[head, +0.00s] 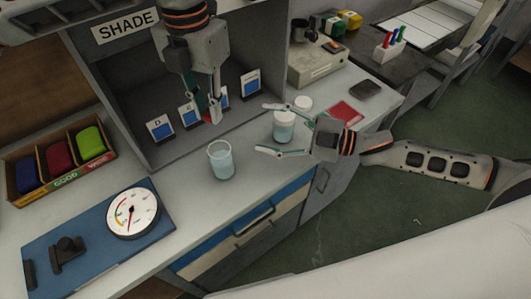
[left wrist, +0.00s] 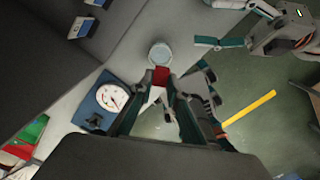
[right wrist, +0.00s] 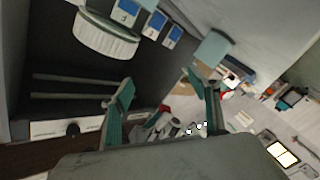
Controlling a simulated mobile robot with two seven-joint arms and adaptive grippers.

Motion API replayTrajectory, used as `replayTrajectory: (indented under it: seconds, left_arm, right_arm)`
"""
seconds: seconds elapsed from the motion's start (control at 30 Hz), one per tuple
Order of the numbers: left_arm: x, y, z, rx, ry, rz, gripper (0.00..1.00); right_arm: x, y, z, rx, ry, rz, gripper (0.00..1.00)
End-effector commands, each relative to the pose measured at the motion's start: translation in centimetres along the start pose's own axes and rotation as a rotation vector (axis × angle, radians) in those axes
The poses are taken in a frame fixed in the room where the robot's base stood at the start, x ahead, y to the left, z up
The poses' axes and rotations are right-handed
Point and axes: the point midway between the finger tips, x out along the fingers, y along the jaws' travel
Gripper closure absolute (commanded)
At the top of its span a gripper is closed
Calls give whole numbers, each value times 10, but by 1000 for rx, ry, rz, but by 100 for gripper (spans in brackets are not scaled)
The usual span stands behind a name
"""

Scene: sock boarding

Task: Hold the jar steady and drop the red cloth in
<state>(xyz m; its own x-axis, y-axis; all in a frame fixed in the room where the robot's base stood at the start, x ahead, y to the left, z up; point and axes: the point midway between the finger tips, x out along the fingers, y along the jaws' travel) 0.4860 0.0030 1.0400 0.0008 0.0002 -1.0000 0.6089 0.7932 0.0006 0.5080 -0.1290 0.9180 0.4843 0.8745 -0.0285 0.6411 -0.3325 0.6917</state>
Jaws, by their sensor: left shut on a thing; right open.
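An open clear jar (head: 222,160) with pale blue glass stands upright near the counter's front edge. Its round mouth shows in the left wrist view (left wrist: 160,53). My left gripper (head: 213,112) is above the jar, pointing down. It is shut on the red cloth (left wrist: 160,76), which shows between its fingers near the jar's rim in the left wrist view; in the head view the fingers mostly hide it. My right gripper (head: 277,130) is open to the right of the open jar. Its fingers are spread on either side of a white-lidded jar (head: 284,126), and I cannot tell whether they touch it.
A grey booth (head: 130,75) with several blue-and-white cards stands behind the open jar. A dial gauge (head: 133,209) on a blue board and a bin tray (head: 60,193) are at left. A second white lid (head: 303,103) and a red square (head: 345,114) lie behind my right gripper.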

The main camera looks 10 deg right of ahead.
Motion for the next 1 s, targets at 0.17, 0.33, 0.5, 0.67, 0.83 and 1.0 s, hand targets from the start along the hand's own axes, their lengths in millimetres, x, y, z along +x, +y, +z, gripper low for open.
replayTrajectory:
  seconds: [0.17,0.33,0.5,0.67,0.83,1.0]
  left_arm:
    - [0,0,0,0,0,0,91]
    - [0,0,0,0,0,0,91]
    - [0,0,0,0,0,0,91]
    - [0,0,0,0,0,0,91]
    - [0,0,0,0,0,0,91]
    - [0,0,0,0,0,0,91]
  right_arm:
    - [17,-25,-18,-463,20,-130,39]
    - [22,-45,-26,-910,62,-229,39]
    - [19,-56,-29,-1359,118,-304,39]
    - [11,-61,-30,-1769,186,-351,39]
    - [2,-61,-31,-2117,254,-374,39]
    - [-4,-60,-32,-2312,294,-380,39]
